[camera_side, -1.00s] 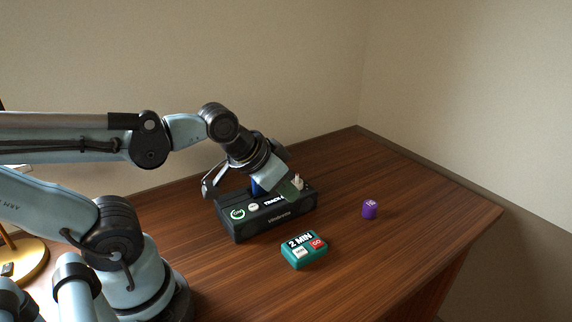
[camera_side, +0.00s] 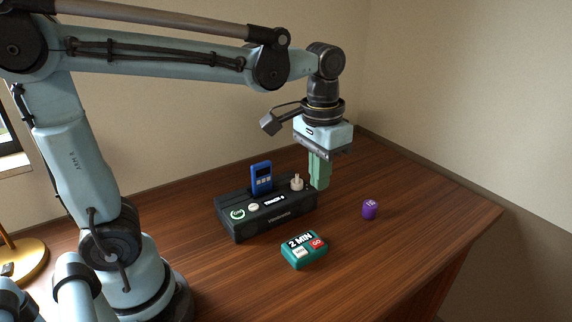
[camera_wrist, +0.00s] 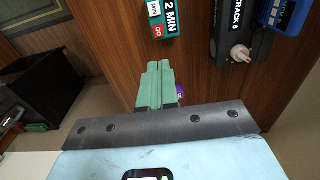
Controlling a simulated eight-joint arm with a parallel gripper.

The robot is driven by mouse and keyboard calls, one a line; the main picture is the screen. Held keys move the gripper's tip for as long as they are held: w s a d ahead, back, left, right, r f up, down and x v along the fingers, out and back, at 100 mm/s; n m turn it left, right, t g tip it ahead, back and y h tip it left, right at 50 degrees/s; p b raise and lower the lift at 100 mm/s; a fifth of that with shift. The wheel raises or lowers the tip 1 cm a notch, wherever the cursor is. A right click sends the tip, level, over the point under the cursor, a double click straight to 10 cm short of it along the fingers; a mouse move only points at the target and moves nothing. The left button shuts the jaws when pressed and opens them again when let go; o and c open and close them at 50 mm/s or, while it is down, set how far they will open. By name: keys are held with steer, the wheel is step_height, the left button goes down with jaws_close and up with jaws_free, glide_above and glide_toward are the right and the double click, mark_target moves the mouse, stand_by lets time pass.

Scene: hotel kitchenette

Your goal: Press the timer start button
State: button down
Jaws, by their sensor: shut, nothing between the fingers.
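The teal timer (camera_side: 304,258) lies on the wooden table in front of the black box, its top reading "2 MIN". It has a red GO button (camera_side: 318,243) and a white button (camera_side: 300,252) beside it. In the wrist view the timer (camera_wrist: 169,20) is at the top, with the red GO button (camera_wrist: 158,31) towards the fingers. My gripper (camera_side: 319,186) points down by the right end of the black box, behind and apart from the timer. Its green fingers (camera_wrist: 158,66) are shut and empty in the wrist view.
A black box (camera_side: 278,219) marked "TRACK 6" has a pale knob (camera_side: 297,183) close to my fingers, a white button (camera_side: 253,207) and a green-ringed button (camera_side: 238,214). A blue device (camera_side: 261,177) stands at its back. A small purple object (camera_side: 369,210) sits right; table around it is clear.

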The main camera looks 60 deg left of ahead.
mark_target(317, 242)
steer(key=shift+w+d, duration=0.1)
steer(key=shift+w, duration=0.05)
stand_by(0.3)
step_height(317, 242, down, 14)
steer(key=shift+r, duration=0.1)
stand_by(0.7)
steer(key=shift+f, duration=0.9)
steer(key=shift+r, duration=0.1)
step_height(317, 242, up, 9)
steer(key=shift+g, duration=0.3)
